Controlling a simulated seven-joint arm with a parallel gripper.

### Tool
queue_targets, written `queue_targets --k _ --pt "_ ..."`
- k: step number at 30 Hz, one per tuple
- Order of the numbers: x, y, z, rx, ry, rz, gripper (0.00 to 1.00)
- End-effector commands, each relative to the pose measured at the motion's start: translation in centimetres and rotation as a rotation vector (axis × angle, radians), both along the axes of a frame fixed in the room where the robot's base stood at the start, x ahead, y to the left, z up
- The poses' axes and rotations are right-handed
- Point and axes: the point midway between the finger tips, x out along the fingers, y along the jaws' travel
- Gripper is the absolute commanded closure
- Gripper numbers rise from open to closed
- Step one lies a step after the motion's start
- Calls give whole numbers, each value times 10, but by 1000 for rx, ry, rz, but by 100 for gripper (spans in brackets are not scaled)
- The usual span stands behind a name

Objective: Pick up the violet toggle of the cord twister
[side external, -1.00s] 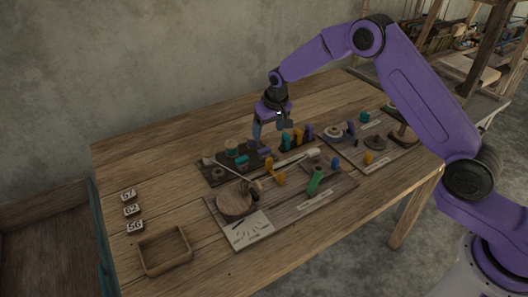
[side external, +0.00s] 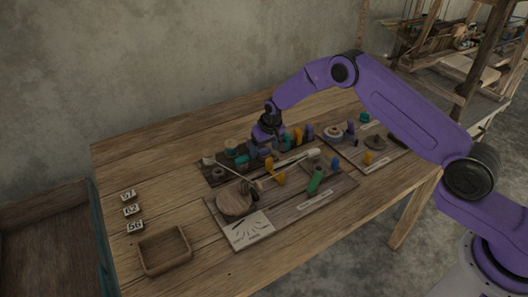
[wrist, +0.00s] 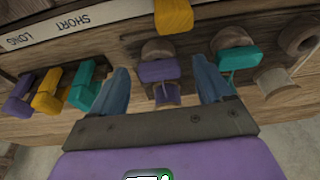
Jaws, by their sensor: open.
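The violet toggle (wrist: 159,71) lies between the two blue fingers of my gripper (wrist: 160,66) in the wrist view. The fingers are open, one to each side, with a visible gap to the toggle on both sides. In the side view my gripper (side external: 268,136) is low over the dark rack at the back of the table, and its fingers are hard to make out there.
A teal toggle (wrist: 238,58) stands close beyond the right finger. Violet, yellow and teal pieces (wrist: 85,88) stand in a row left of the left finger. A yellow piece (wrist: 173,16) is above. An empty wooden tray (side external: 165,251) sits at the table's front left.

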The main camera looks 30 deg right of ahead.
Motion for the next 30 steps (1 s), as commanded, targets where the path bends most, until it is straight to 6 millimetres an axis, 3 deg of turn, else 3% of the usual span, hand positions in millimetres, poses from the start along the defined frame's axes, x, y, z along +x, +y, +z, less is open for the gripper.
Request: queue_targets --k 5,9,11,23,30 --pt "0 0 0 0 0 0 21" --pt "0 0 0 0 0 0 67" --pt "0 0 0 0 0 0 80" --pt "0 0 2 0 0 0 81" --pt "1 0 23 0 -3 0 81"
